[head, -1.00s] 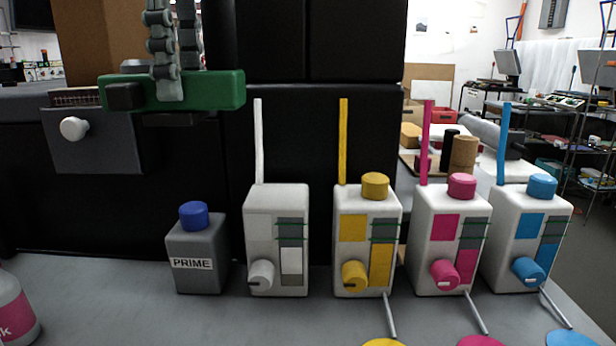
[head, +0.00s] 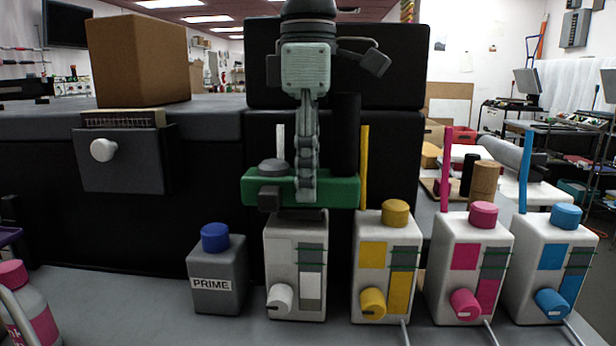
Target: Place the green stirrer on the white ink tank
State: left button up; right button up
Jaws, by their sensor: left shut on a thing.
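The green stirrer (head: 335,193), a green bar with dark round and boxy parts at its left, is held level in my left gripper (head: 308,188), which comes down on it from above and is shut. The white ink tank (head: 283,252) stands on the bench with a white knob in front and a thin white tube behind. The stirrer is right above its top and covers part of the tube. Whether the stirrer touches the tank cannot be told. My right gripper is out of view.
The yellow tank (head: 370,285), magenta tank (head: 463,250) and cyan tank (head: 557,250) stand in a row to the right. A grey PRIME bottle (head: 217,295) with a blue cap is close on the left. A pink-capped bottle (head: 32,315) is at far left.

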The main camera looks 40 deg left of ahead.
pick_arm(q)
jog(key=shift+f, duration=0.55)
jog(key=shift+f, duration=0.1)
jog(key=o, duration=1.3)
notch_tip(320, 180, up, 12)
jog(key=shift+r, duration=0.2)
